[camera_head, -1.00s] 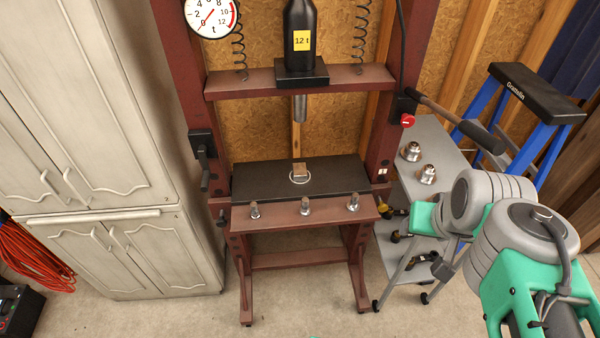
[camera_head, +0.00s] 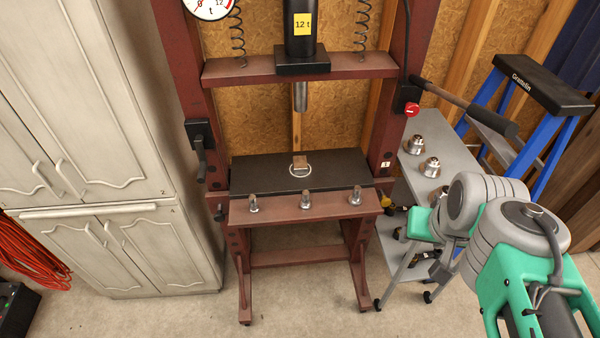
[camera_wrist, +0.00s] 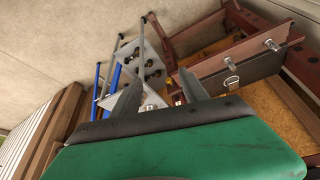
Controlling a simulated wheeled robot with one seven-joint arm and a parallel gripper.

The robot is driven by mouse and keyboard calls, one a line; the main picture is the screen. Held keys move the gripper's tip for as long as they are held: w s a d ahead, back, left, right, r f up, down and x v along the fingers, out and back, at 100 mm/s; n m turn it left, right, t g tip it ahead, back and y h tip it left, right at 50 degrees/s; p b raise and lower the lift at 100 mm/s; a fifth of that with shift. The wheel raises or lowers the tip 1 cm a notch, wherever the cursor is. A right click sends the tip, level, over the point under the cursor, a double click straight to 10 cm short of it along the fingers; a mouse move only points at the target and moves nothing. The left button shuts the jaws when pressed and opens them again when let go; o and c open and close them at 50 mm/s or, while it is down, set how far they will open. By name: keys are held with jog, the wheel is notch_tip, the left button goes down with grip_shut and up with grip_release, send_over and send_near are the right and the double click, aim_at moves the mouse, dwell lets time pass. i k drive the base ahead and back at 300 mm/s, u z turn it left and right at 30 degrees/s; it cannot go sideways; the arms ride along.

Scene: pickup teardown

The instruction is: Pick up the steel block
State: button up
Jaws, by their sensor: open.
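A small brownish block (camera_head: 300,160) stands on the black bed plate (camera_head: 255,178) of a red press, under its ram. A pale ring (camera_head: 301,174) lies around or just in front of its foot; I cannot tell which. I cannot tell whether this is the steel block. The ring and block also show small in the wrist view (camera_wrist: 231,81). My gripper (camera_wrist: 160,76) is open in the wrist view, with nothing between its fingers. It is well apart from the press bed. In the head view my arm is at the right and I cannot make out the fingers.
Several bolts, such as the middle one (camera_head: 305,199), stand on the press's front beam. A grey cart (camera_head: 437,150) with metal fittings stands right of the press, near my arm. A blue stepladder (camera_head: 560,145) is behind it. Pale cabinets (camera_head: 130,245) fill the left. Floor in front is clear.

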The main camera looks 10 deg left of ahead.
aim_at(299, 162)
jog(key=u, duration=0.55)
jog(key=i, duration=0.65)
jog(key=u, duration=0.85)
jog(key=i, duration=0.6)
jog(key=u, duration=0.05)
